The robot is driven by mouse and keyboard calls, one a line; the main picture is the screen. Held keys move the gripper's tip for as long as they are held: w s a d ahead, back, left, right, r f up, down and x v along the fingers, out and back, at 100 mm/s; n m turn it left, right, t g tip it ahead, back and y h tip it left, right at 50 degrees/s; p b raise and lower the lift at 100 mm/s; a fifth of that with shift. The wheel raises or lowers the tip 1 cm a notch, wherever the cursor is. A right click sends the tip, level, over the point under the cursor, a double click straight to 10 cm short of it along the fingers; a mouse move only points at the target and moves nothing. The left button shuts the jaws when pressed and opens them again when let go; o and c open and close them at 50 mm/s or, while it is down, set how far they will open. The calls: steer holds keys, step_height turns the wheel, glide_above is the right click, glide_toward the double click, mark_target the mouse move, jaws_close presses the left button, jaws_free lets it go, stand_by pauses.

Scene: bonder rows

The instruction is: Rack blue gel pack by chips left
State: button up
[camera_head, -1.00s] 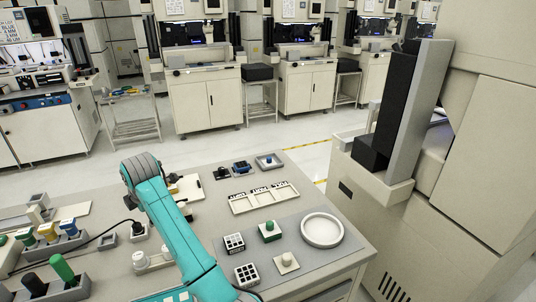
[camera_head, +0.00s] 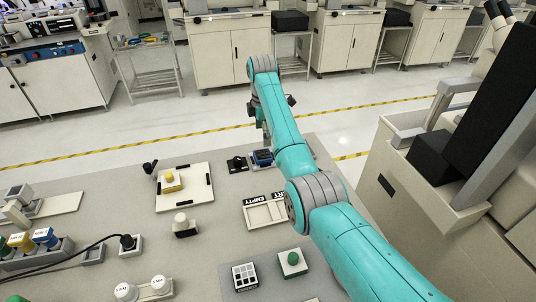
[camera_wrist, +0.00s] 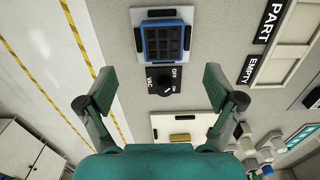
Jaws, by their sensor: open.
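The blue gel pack (camera_wrist: 147,42), a blue-rimmed square with a dark grid of cells, sits in a pale holder (camera_wrist: 136,17) in the upper middle of the wrist view. In the head view the blue gel pack (camera_head: 262,157) is at the table's far edge, partly behind my arm. My gripper (camera_wrist: 158,76) is open and empty. In the wrist view its fingers are wide apart, with the pack ahead of and between their tips, not touched. In the head view my gripper is mostly hidden by the arm.
A black VAC switch (camera_wrist: 160,82) is beside the holder.

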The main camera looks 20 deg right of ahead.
mark_target(263, 154)
steer(key=f, duration=0.8)
steer(key=shift+s+a, duration=0.15)
steer(key=shift+s, duration=0.05)
steer(key=c, duration=1.3)
